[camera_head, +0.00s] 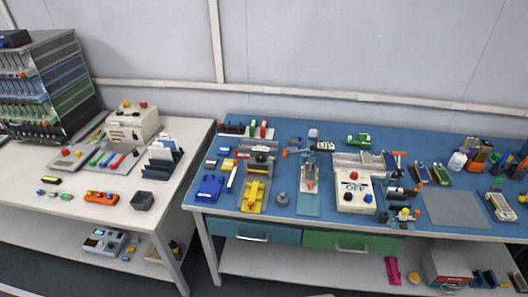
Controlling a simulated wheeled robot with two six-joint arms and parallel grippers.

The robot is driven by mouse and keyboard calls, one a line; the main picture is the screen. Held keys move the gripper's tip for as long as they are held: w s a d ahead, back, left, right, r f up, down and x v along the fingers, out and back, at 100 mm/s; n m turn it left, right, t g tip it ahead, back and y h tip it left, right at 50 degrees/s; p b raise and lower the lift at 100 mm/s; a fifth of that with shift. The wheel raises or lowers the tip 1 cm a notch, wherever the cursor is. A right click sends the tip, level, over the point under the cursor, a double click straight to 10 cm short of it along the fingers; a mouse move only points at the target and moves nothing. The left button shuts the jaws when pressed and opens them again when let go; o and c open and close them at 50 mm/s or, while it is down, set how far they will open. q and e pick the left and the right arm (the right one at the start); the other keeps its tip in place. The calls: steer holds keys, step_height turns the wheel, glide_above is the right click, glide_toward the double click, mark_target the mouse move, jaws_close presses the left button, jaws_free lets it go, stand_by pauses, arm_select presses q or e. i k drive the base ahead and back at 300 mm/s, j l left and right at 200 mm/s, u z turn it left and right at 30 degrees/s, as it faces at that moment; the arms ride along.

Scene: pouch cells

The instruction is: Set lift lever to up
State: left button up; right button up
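No part of my left or right gripper shows in the head view. I cannot tell for certain which item is the lift lever. A small upright press-like fixture (310,177) stands on the blue bench (452,236), with an orange-tipped handle (286,154) sticking out to its left. A second orange handle (399,153) lies to the right, above a dark fixture (396,193). A cream control box (356,193) with a red button and an OFF label sits between them. The levers are too small to read their exact position.
A white bench (85,208) stands at left with a cream machine (132,124), a rack of cells (50,85) and a dark open bin (143,201). A gap separates the benches. A grey mat (453,208) at right is clear. Drawers (253,232) are shut.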

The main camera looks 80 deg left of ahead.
mark_target(285, 151)
steer(key=u, duration=2.65)
